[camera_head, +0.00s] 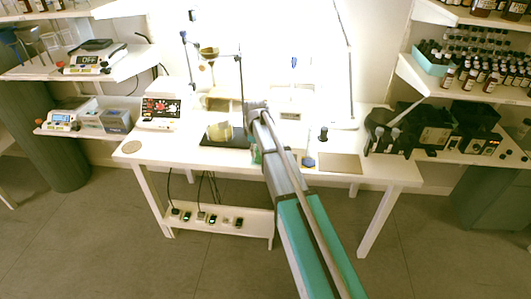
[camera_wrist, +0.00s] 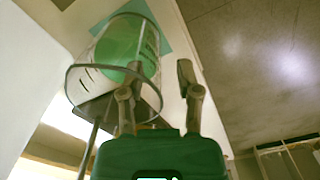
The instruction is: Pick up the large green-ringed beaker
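A large clear glass beaker (camera_wrist: 90,75) with dark marks and green showing through it fills the upper left of the wrist view. Its round rim faces me. My gripper (camera_wrist: 160,68) has its two fingers apart. The left finger overlaps the beaker's wall and rim, and the right finger is beyond its right side. I cannot tell whether the left finger is inside or in front of the glass. In the head view my arm covers the gripper, and a small green patch (camera_head: 256,155) shows beside the arm; I cannot tell if it is the beaker.
A white table (camera_head: 150,151) carries a yellowish vessel (camera_head: 220,131) on a dark mat, a control box (camera_head: 161,112) at left, and a flat beige plate (camera_head: 340,163) at right. A blue-based stand (camera_head: 309,162) is right of my arm. Shelves flank the table.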

